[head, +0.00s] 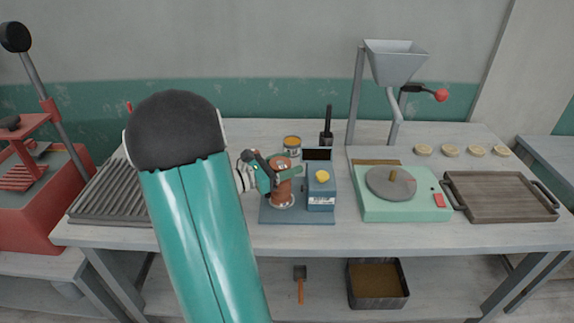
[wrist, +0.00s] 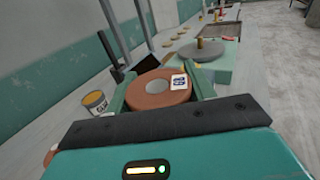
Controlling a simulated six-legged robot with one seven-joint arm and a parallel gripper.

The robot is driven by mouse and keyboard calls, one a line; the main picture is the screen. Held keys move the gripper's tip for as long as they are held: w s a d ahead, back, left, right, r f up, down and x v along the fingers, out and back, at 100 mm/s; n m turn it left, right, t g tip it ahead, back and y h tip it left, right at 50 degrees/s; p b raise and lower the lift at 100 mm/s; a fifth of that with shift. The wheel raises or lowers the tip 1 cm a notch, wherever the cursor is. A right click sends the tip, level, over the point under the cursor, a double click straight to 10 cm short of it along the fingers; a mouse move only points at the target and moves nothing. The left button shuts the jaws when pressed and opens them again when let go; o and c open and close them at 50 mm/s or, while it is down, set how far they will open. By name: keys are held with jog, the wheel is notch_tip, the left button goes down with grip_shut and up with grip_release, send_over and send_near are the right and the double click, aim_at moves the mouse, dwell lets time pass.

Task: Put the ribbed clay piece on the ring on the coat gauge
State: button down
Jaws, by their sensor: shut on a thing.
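The reddish-brown clay piece (head: 284,190) is round and upright, between the fingers of my gripper (head: 281,178). In the wrist view the clay piece (wrist: 150,99) shows its flat top with a silver disc and a small printed label, with a green finger on each side. Ribs are too small to make out. The coat gauge (head: 321,196) is a blue unit with a dark screen, a yellow knob and a flat base plate. A pale ring edge (head: 284,206) shows under the piece on the plate; I cannot tell whether they touch.
A yellow-topped can (head: 292,147) stands behind the gauge. A green turntable unit (head: 402,208), a wooden tray (head: 500,206) and a hopper (head: 395,62) are to the right. A ridged grey rack (head: 108,198) is to the left. The front table strip is clear.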

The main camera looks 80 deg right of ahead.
jog(key=shift+w+d+f, duration=0.15)
jog(key=shift+d+f, duration=0.85)
jog(key=shift+d, duration=0.3)
jog(key=shift+f, duration=0.1)
jog(key=c, duration=0.5)
grip_release()
jog(key=shift+f, duration=0.1)
jog(key=shift+w+a+r, duration=0.2)
jog(key=v, duration=1.1)
jog(key=shift+w+a, duration=0.15)
jog(key=shift+w, duration=0.05)
